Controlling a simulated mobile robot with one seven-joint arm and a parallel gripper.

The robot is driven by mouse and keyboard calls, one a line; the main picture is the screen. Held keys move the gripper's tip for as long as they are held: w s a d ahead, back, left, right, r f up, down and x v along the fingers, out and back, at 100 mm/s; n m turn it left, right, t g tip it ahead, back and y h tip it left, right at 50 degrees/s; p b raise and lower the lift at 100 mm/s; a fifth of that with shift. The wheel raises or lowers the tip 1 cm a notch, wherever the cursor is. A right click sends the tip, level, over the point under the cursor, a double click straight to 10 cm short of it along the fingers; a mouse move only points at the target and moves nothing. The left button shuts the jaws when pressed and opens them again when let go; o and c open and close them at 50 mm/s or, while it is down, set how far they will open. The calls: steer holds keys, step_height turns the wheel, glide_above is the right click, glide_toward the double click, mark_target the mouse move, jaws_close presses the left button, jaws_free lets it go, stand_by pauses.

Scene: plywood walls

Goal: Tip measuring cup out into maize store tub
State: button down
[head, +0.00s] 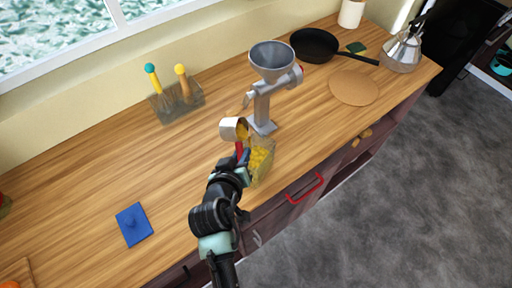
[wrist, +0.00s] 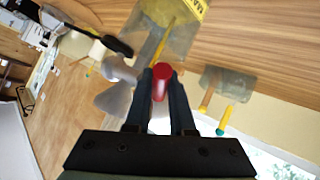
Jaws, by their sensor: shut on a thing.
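My gripper (head: 241,160) is shut on the red handle of the measuring cup (head: 229,129). The cup is pale and tilted, its mouth toward the right, with yellow maize at the opening. In the wrist view the red handle (wrist: 162,76) sits between my fingertips (wrist: 163,88); the cup's bowl is mostly hidden there. The maize store tub (head: 262,161) is clear, holds yellow maize, and stands just right of my gripper near the counter's front edge. The tub also shows at the top of the wrist view (wrist: 150,43), with a yellow label. I cannot tell whether maize is falling.
A grey hand grinder (head: 264,100) stands just behind the cup and tub. A clear holder (head: 180,104) with brushes is at the back wall. A pan (head: 314,46), round board (head: 354,87) and kettle (head: 403,52) are to the right.

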steer(key=shift+m+y, duration=0.4)
stand_by(0.5)
steer(key=shift+s+d+m+t+y+b, duration=0.15)
steer(key=shift+d+m+t+y+b, duration=0.25)
steer(key=shift+d, duration=0.15)
stand_by(0.8)
steer(key=shift+m+t+y+b, duration=0.6)
steer(key=shift+m+y+b, duration=0.1)
steer(key=shift+m+y, duration=0.25)
stand_by(1.7)
steer(key=shift+f+m+b, duration=0.35)
steer(key=shift+f+b, duration=0.2)
steer(key=shift+b, duration=0.25)
